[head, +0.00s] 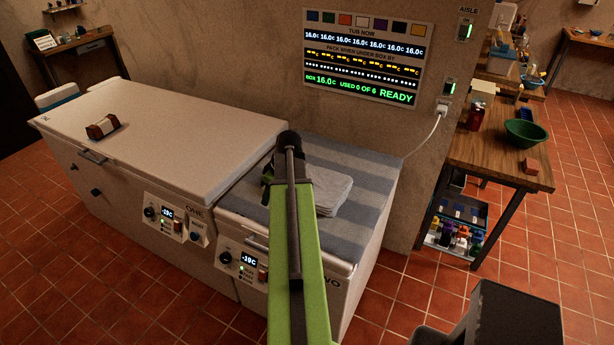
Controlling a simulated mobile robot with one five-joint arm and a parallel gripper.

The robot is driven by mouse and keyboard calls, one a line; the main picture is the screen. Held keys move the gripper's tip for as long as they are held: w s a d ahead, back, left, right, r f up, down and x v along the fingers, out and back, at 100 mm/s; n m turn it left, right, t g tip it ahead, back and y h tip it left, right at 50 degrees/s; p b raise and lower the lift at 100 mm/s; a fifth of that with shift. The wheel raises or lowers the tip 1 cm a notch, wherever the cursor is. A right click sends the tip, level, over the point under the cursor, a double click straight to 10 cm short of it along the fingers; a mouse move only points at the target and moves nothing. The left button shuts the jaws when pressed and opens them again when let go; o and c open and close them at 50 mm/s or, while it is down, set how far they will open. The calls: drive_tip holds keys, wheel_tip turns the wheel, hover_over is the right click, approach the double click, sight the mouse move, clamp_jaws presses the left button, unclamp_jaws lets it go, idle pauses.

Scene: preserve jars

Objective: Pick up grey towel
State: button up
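The grey towel (332,190) lies folded in a flat stack on the blue-and-grey striped cover (376,180) of the right-hand chest freezer. My green arm reaches forward over that freezer and hides the towel's left part. My gripper (268,172) shows only as a dark shape at the arm's far end, just left of the towel. Its fingers are mostly hidden behind the arm. I cannot tell whether it touches the towel or is open or shut.
A wall panel (366,55) hangs behind. A wooden table (500,150) with a green bowl (525,133) is at right. The tiled floor (575,235) at right is clear.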

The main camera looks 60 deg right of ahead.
drive_tip(key=s+d+r+p, duration=0.2)
drive_tip(key=s+d+r, duration=0.2)
drive_tip(key=s+d, duration=0.5)
drive_tip(key=shift+t+h, duration=0.4)
drive_tip(key=b+x, duration=1.2)
drive_tip(key=shift+s+a+f, duration=0.15)
drive_tip(key=shift+s+f, duration=0.1)
drive_tip(key=shift+f, duration=0.3)
drive_tip(key=shift+w, duration=0.1)
drive_tip(key=b+x, duration=0.5)
drive_tip(key=shift+f, duration=0.15)
drive_tip(key=shift+r, duration=0.2)
clamp_jaws()
